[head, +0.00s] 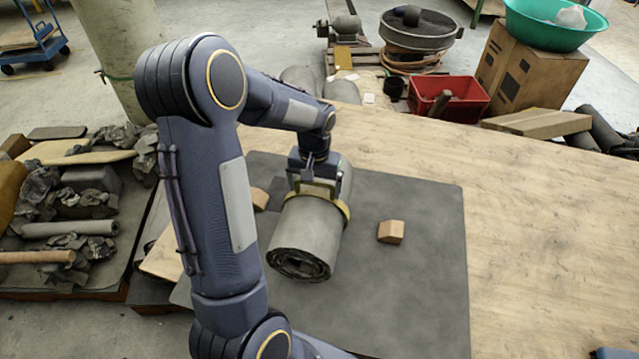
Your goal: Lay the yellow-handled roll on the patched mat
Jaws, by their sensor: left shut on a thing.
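A thick grey sheet roll (305,236) with a yellow band or handle (346,212) is over the dark grey mat (420,290). Its spiral end faces me. My left gripper (318,186) comes down from above and is shut on the roll at the yellow handle. I cannot tell whether the roll rests on the mat or hangs just above it. No patches are clear on the mat, and my left arm hides its left part. My right gripper is out of view.
One wooden block (391,232) sits on the mat right of the roll, another (260,199) to its left. The wooden table (540,230) is bare on the right. Rubble and small rolls fill a tray (60,293) at left. A red crate (447,97) stands behind.

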